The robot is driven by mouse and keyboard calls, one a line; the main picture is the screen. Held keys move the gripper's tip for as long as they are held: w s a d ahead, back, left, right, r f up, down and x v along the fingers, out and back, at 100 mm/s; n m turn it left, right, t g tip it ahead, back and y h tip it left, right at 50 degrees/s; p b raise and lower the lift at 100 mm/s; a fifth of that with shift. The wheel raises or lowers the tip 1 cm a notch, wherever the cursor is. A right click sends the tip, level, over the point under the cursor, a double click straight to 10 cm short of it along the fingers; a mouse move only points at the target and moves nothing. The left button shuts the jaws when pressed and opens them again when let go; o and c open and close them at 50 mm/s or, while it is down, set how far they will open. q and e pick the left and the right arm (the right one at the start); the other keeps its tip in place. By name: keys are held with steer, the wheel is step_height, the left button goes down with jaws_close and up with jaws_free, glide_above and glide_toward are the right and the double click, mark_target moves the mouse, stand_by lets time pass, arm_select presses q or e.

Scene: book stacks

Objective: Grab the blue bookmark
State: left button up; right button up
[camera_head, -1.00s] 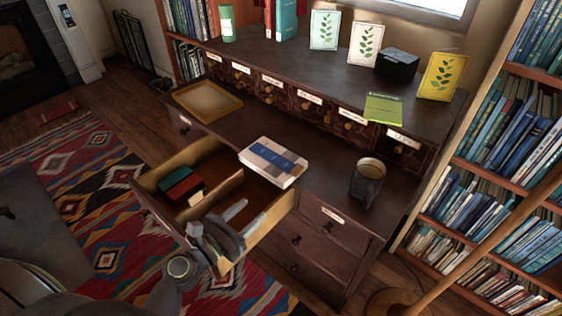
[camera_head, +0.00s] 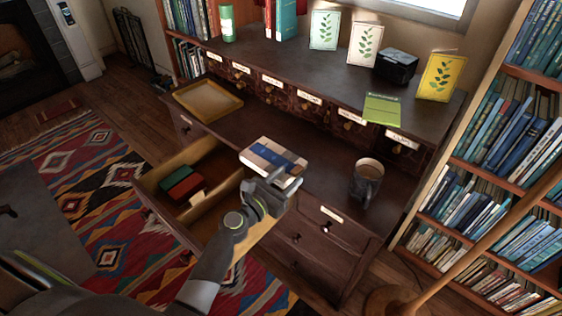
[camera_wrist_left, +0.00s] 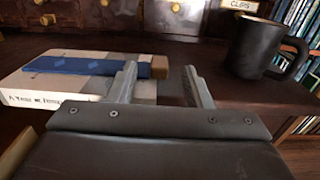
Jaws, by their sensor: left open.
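The blue bookmark (camera_head: 275,157) lies flat across a pale book on the desk top, and also shows in the left wrist view (camera_wrist_left: 85,66). There, a brown piece (camera_wrist_left: 160,66) is at its right end. The book (camera_head: 258,161) has printing on its spine (camera_wrist_left: 45,98). My left gripper (camera_head: 279,178) is at the book's near right side. In the left wrist view, its two fingers (camera_wrist_left: 160,78) are spread apart, with the brown piece showing between them. I cannot tell whether the fingers touch it. My right gripper is not in view.
A dark mug (camera_head: 367,182) stands to the right on the desk. An open drawer (camera_head: 160,165) with small red and green items is below the gripper, to the left. A wooden tray (camera_head: 208,101) lies farther back. The desk between book and mug is clear.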

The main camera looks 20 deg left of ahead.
arm_select(q)
steer(key=shift+x, duration=1.35)
jaws_close()
